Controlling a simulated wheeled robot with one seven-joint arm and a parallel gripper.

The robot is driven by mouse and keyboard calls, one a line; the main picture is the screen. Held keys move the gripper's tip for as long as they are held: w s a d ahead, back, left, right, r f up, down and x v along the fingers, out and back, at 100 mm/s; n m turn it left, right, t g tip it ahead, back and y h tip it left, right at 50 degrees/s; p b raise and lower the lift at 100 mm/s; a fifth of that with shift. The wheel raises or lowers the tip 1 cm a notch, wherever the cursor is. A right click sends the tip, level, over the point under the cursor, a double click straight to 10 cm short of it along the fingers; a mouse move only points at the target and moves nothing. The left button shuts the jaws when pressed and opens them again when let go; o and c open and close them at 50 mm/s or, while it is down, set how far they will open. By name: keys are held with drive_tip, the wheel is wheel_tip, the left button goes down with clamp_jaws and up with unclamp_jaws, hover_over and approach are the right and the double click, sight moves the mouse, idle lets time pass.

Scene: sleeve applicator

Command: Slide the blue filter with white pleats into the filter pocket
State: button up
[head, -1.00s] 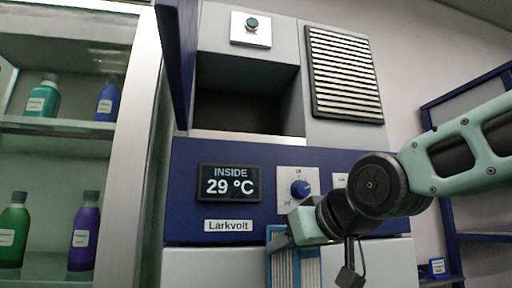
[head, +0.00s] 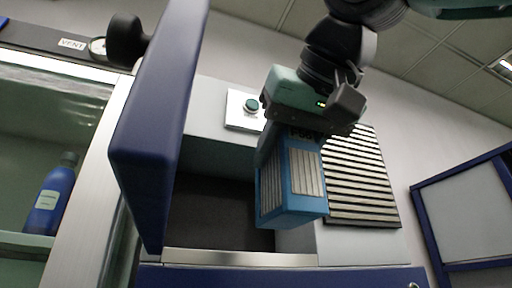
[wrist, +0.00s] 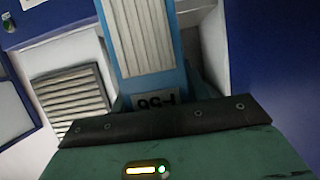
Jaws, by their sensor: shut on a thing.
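The blue filter with white pleats (head: 287,205) hangs below my gripper (head: 300,130) in the head view. My gripper is shut on its upper end; the fingertips are mostly hidden. The filter also fills the upper middle of the wrist view (wrist: 148,40), with dark lettering near the gripper. The filter pocket (head: 218,213) is the dark recess in the cabinet, behind and left of the filter. The filter overlaps the recess's right side in the head view and appears to be in front of it; the exact gap cannot be told.
An open blue door (head: 165,120) stands at the recess's left. A slatted vent (head: 355,180) is to the right, and a green button (head: 250,106) is above. A glass-front shelf with a blue bottle (head: 50,198) stands at the left. A metal ledge (head: 240,257) runs below the recess.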

drive_tip(key=w+a+p, duration=0.2)
drive_tip(key=w, duration=0.5)
drive_tip(key=w+a+f+p, duration=0.1)
drive_tip(key=w+a+p, duration=0.1)
drive_tip(key=w, duration=0.6)
drive_tip(key=w+a+p, duration=0.2)
drive_tip(key=w+p, duration=0.1)
drive_tip(key=w, duration=0.4)
drive_tip(key=shift+w+a+f+p, duration=0.2)
drive_tip(key=shift+a+f+p, duration=0.1)
drive_tip(key=shift+a, duration=0.05)
idle(0.4)
idle(0.4)
drive_tip(key=o, duration=1.1)
drive_tip(key=shift+s, duration=0.1)
